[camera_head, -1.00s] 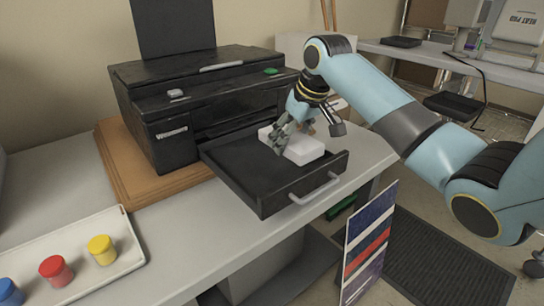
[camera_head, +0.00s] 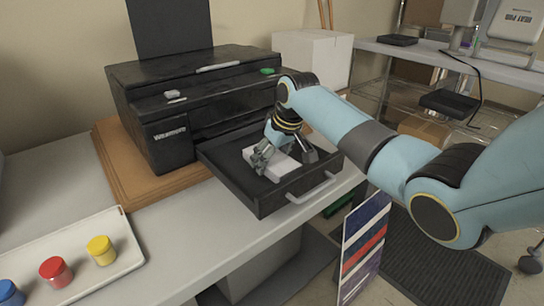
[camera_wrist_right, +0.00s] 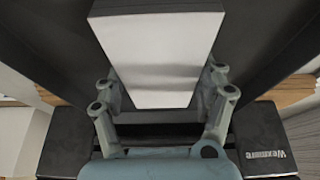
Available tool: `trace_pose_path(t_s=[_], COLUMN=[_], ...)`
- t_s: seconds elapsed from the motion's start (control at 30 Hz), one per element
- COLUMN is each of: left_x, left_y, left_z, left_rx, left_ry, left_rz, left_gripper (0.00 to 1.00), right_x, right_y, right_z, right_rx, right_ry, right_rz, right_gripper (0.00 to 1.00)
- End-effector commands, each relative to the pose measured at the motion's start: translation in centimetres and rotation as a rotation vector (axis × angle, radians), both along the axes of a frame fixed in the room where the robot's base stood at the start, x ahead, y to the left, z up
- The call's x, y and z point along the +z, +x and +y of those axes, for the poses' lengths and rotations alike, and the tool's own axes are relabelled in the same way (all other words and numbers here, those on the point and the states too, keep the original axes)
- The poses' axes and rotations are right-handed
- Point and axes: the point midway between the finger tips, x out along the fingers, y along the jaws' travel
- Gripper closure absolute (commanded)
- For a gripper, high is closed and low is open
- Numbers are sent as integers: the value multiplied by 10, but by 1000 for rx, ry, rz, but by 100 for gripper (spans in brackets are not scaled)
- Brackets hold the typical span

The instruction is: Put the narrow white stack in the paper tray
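The narrow white stack (camera_head: 284,167) is a low white block inside the open black paper tray (camera_head: 225,157), toward its right half. I cannot tell whether it touches the tray floor. My right gripper (camera_head: 267,160) reaches down over it, with its fingers hiding part of the stack. In the right wrist view the stack (camera_wrist_right: 155,50) lies between the two fingers of the right gripper (camera_wrist_right: 162,88), one along each long side, and they look closed on it. My left gripper is not in view.
The black printer (camera_head: 190,105) stands behind the tray on a wooden board (camera_head: 122,180). A pale tray (camera_head: 75,240) with blue, red and yellow pots is at the front left. A white box (camera_head: 315,55) stands behind. The grey tabletop (camera_head: 190,235) in front is clear.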

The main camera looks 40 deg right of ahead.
Motion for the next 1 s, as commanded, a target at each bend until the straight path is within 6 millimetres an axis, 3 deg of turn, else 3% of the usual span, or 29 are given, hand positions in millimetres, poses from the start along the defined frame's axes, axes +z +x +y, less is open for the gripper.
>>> trace_pose_path(t_s=[0.03, 0.17, 0.53, 1.0], left_x=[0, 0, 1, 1], left_y=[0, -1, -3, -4], left_z=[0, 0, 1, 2], left_rx=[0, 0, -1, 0], left_ry=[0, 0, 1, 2], left_rz=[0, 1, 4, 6], left_gripper=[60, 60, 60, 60], right_x=[0, 0, 7, 94], right_y=[0, 0, -1, -37], right_z=[0, 0, 0, -3], right_rx=[0, 0, 0, 0], right_ry=[0, 0, -1, -2], right_rz=[0, 0, -2, -3], right_gripper=[20, 4, 4, 4])
